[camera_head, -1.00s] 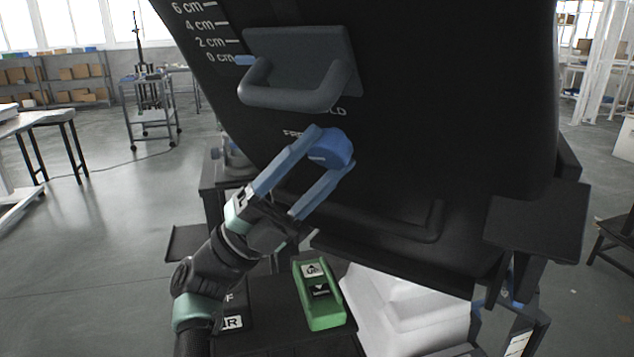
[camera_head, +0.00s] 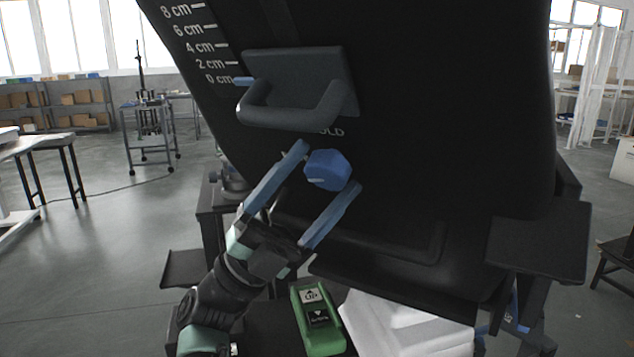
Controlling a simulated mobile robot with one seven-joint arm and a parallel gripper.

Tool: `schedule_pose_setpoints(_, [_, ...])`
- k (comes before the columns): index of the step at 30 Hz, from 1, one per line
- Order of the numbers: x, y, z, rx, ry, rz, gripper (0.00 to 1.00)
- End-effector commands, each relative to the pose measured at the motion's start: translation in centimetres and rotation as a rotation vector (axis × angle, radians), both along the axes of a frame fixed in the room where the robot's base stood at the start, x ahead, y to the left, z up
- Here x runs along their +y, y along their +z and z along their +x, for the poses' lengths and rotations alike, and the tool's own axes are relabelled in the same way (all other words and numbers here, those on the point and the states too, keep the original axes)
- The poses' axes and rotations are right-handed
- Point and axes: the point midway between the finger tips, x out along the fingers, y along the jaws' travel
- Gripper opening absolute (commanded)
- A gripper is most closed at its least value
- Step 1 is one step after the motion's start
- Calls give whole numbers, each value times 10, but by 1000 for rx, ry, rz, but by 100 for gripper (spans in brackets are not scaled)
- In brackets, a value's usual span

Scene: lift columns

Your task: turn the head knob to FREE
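The blue head knob (camera_head: 328,170) sits on the dark panel below the grey handle (camera_head: 297,100). A light mark shows on the knob's lower left face. Part of the label "HOLD" shows just above the knob; the FREE label is hidden behind my gripper's left finger. My gripper (camera_head: 327,165) has its two blue fingers spread apart, one on each side of the knob. Gaps show between the knob and the fingers, most clearly on the right.
A scale in centimetres runs up the panel's left edge, with a blue pointer (camera_head: 243,81) at 0 cm. A green control box (camera_head: 318,322) with arrow buttons and a white folded item (camera_head: 405,325) lie below. A dark plate (camera_head: 540,243) juts out at right.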

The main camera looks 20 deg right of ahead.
Motion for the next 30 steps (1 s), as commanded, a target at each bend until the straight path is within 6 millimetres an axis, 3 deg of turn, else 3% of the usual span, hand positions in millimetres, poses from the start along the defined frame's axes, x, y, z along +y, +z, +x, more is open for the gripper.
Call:
schedule_pose_setpoints(12, [0, -1, 0, -1, 0, 2, 91])
schedule_pose_setpoints(17, [9, -11, 2, 1, 2, 2, 91])
schedule_pose_setpoints(23, [37, -43, 4, 3, 5, 0, 91])
schedule_pose_setpoints(30, [99, -39, 10, -1, 7, 0, 91])
